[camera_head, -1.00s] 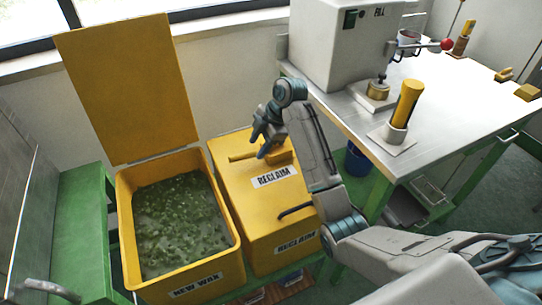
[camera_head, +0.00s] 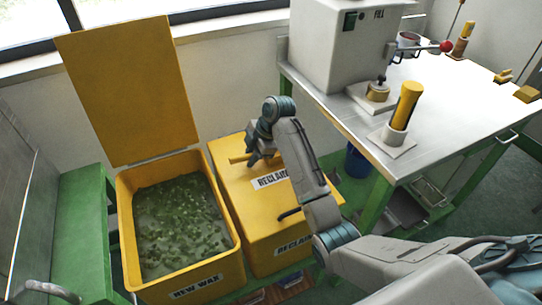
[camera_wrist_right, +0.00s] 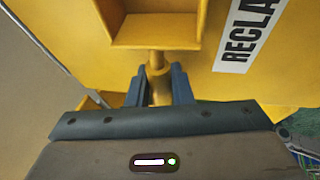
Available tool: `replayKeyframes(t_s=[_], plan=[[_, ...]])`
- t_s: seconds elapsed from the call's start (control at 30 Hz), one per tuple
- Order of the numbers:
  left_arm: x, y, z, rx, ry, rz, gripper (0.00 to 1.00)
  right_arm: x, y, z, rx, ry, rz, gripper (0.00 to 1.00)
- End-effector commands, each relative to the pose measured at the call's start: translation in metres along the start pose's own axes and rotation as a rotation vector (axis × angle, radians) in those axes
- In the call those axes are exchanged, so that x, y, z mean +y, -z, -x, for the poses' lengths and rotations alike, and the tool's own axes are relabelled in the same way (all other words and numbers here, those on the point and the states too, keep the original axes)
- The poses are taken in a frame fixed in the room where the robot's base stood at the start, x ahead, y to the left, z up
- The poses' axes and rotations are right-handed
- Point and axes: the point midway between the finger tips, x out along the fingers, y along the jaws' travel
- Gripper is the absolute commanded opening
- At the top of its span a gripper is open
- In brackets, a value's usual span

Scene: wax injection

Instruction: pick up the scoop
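The yellow scoop lies on the closed lid of the RECLAIM bin (camera_head: 241,190). The fingers stand on both sides of the handle, with narrow gaps seeming to show. My left gripper is not in view.
The open NEW WAX bin (camera_head: 240,262) with green wax pieces stands left of the RECLAIM bin, its lid (camera_head: 130,90) raised. A metal-topped table (camera_head: 440,110) on the right holds the fill machine (camera_head: 340,45) and a yellow-handled tool (camera_head: 405,105) in a holder.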

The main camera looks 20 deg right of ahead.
Motion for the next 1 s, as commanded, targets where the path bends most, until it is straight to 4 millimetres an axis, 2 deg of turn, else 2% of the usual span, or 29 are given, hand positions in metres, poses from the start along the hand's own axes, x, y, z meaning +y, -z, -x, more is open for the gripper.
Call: replayKeyframes(t_s=[0.37,0.67,0.9,0.93,0.97,1.0], plan=[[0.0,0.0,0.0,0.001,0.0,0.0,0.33,0.002,0.002,0.004,0.0,-0.002,0.001,0.0],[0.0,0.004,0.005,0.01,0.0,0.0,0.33,0.007,0.015,0.035,0.001,-0.005,0.002,0.0],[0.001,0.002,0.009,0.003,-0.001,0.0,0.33,-0.041,0.038,0.037,0.002,-0.002,0.002,0.0],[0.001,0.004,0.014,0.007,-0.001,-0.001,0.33,-0.048,0.042,0.039,0.003,-0.001,0.002,0.0],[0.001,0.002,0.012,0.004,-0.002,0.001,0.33,-0.054,0.046,0.041,0.004,-0.001,0.002,0.0],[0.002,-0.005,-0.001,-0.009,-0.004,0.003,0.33,-0.064,0.051,0.043,0.004,-0.001,0.001,0.0]])
